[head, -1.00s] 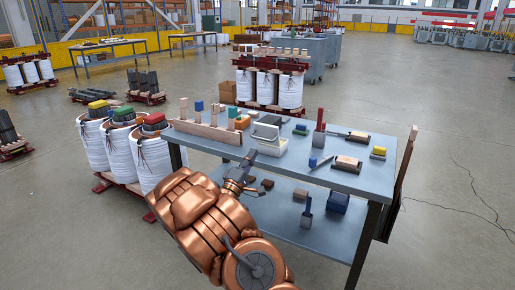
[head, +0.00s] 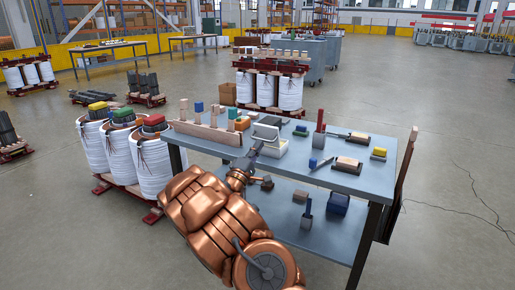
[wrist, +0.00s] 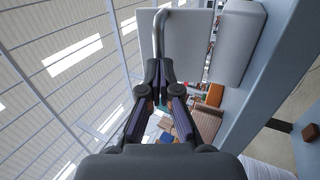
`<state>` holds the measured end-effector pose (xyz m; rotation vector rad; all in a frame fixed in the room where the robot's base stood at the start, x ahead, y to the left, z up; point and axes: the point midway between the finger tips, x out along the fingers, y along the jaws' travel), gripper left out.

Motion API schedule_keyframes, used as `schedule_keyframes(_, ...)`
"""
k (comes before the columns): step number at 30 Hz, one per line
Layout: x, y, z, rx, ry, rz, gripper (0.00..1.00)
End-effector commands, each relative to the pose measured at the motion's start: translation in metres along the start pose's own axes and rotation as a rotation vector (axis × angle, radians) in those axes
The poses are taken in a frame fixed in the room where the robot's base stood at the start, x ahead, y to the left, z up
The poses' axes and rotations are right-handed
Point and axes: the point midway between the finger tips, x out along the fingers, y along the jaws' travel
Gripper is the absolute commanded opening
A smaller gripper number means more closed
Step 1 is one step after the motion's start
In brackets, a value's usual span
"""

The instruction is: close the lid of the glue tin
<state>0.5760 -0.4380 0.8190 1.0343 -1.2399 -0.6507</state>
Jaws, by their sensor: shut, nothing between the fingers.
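The glue tin (head: 277,148) is a pale box near the front edge of the blue-grey table. Its grey lid (head: 266,131) stands raised. In the wrist view the lid (wrist: 186,47) is a flat grey panel with a bent metal rod along its left edge, and another pale panel lies right of it. My gripper (head: 257,147) is at the tin's left front side, its tips close to the lid. In the wrist view my gripper (wrist: 164,68) has its fingers together and empty, in front of the lid's lower left edge. I cannot tell whether they touch.
Wooden blocks (head: 205,130) and colored blocks stand left of the tin on the table (head: 340,183). A red post (head: 319,137), a wooden block (head: 347,163) and a yellow block (head: 379,153) are to its right. A lower shelf (head: 280,215) holds more blocks.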

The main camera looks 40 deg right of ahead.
Motion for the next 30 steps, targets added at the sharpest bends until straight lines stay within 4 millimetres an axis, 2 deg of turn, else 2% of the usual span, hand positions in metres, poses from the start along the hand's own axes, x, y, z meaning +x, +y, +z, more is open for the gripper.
schedule_keyframes(30,0.012,0.014,0.000,-0.001,-0.001,-0.141,0.00)
